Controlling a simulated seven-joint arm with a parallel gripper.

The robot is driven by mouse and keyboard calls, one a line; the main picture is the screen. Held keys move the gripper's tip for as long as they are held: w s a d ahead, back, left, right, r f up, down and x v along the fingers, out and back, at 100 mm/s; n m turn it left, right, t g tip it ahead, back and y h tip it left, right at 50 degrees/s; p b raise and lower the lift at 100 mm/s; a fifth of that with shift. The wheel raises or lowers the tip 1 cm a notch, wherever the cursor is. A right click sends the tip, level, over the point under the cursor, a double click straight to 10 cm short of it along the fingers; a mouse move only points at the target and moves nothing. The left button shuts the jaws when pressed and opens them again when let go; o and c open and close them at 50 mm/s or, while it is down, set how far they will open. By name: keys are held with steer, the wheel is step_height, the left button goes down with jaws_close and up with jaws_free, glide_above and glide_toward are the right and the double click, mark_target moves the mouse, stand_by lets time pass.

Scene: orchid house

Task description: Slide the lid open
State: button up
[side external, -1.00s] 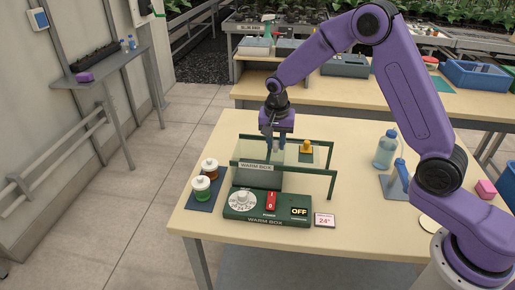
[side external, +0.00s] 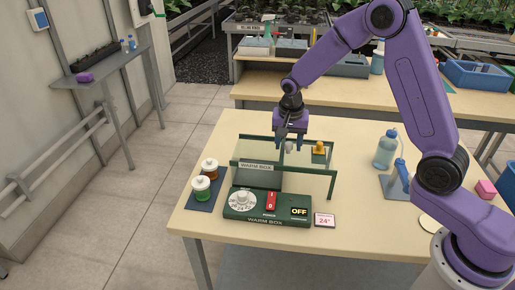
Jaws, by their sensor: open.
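The warm box (side external: 257,178) stands on the table with dark green rails running out to the right. Its clear glass lid (side external: 304,157) lies between the rails, toward their right part. A pale knob (side external: 289,147) stands on the lid. A small yellow-orange piece (side external: 319,148) sits on the lid right of the knob. My gripper (side external: 290,146) is open, pointing down, with its fingers at either side of the knob; whether they touch it cannot be told. The box's inside is hard to make out through the glass.
The green control panel (side external: 266,206), reading OFF, is in front of the box. Two jars (side external: 205,178) stand on a dark mat at left.

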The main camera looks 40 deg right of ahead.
steer(key=shift+r, duration=3.5)
steer(key=shift+s+a, duration=0.1)
steer(key=shift+s+a+r+n, duration=0.15)
steer(key=shift+s+a+n, duration=0.1)
steer(key=shift+n, duration=0.05)
steer(key=s+a+r+n+y, duration=0.1)
steer(key=s+a+r+n, duration=0.1)
steer(key=s+n, duration=0.75)
steer(key=s+a+r+n, duration=0.1)
steer(key=s+a+n, duration=0.3)
steer(key=s, duration=1)
steer(key=s+d+n+g, duration=0.1)
steer(key=s+d+n, duration=0.3)
steer(key=s+n, duration=0.3)
steer(key=s, duration=0.4)
steer(key=shift+d+y, duration=0.3)
steer(key=shift+d, duration=0.05)
